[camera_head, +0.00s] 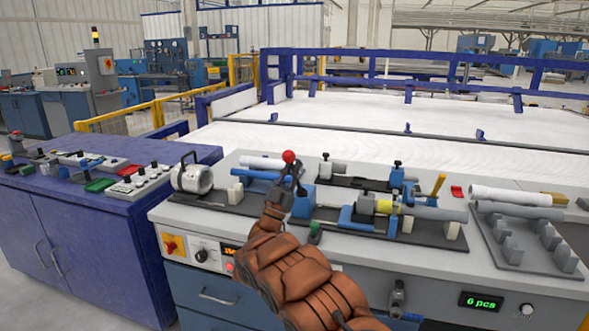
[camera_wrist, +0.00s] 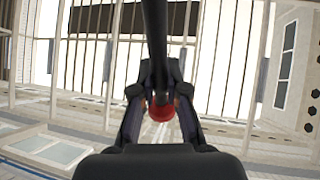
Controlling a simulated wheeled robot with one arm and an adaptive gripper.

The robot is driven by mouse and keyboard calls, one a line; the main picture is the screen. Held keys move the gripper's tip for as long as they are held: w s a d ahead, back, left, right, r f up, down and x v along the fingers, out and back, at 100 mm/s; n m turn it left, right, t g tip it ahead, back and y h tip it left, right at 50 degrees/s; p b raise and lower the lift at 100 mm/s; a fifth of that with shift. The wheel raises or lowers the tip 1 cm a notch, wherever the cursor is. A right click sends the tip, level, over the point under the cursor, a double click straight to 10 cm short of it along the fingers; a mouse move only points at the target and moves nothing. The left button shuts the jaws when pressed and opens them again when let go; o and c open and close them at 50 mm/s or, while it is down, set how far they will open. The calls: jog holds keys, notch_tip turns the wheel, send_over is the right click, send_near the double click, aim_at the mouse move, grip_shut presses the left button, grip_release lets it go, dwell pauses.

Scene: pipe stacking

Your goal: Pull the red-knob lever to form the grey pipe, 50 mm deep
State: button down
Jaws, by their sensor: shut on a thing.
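The lever's red knob (camera_head: 289,157) stands above the workbench, left of its middle, over a blue block (camera_head: 303,203). My gripper (camera_head: 288,181) is shut on the lever at or just below the knob. In the wrist view the red knob (camera_wrist: 161,109) lies between the two fingers (camera_wrist: 158,105), with a dark bar (camera_wrist: 154,35) running up from it. A grey pipe (camera_head: 435,213) lies in a blue fixture with a yellow band, right of the lever. Its depth is not readable. My arm hides part of the bench around the lever base.
A rack (camera_head: 535,243) with pale pipes (camera_head: 511,196) stands at the right end. A round gauge-like part (camera_head: 190,177) sits at the left. A purple cabinet with buttons (camera_head: 128,187) adjoins the bench. A small counter display (camera_head: 481,301) is on the front.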

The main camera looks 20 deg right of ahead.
jog(key=shift+a+f, duration=0.1)
jog(key=shift+f, duration=0.05)
jog(key=c, duration=1.2)
grip_release()
jog(key=shift+v, duration=3.65)
jog(key=shift+s, duration=0.1)
